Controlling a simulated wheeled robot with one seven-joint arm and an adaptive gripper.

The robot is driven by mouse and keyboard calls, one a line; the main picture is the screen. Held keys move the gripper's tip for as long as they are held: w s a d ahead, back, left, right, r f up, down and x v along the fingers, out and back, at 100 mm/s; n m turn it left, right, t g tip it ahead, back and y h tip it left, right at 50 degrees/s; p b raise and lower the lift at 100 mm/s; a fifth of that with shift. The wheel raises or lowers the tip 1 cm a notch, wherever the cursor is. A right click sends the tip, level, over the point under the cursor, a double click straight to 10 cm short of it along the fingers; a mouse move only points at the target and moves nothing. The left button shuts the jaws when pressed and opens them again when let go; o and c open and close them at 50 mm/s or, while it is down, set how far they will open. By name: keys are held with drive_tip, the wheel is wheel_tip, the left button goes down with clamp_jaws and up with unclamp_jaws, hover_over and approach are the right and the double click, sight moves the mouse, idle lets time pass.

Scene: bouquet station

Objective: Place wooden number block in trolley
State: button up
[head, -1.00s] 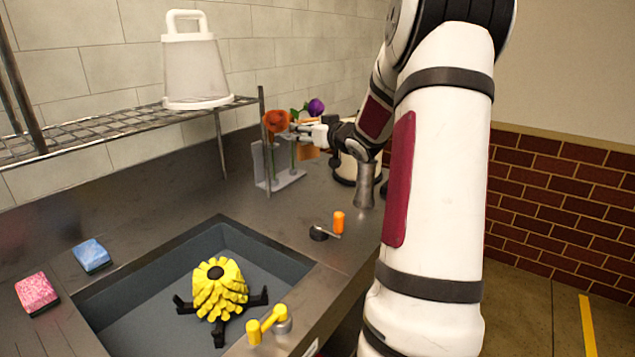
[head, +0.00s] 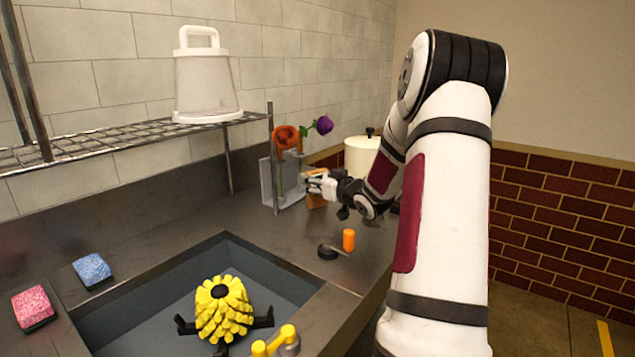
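A small orange-brown wooden block (head: 316,201) shows at my fingertips, on the near side of the flower stand. No number is readable on it. My gripper (head: 314,183) points left with its fingers around the upper part of the block. It appears shut on the block, though the contact is small in this view. The block looks low, close to the counter; I cannot tell whether it touches it. No trolley shows in this view.
A grey stand (head: 271,182) with a red flower (head: 286,137) and a purple flower (head: 324,125) is beside the gripper. A cream pot (head: 360,155) stands behind. An orange-handled crank (head: 348,240) and the sink (head: 150,318) lie nearer. Open floor (head: 540,320) is at right.

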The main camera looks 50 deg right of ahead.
drive_tip(key=o, duration=0.7)
drive_tip(key=shift+f, duration=0.15)
drive_tip(key=o, duration=0.5)
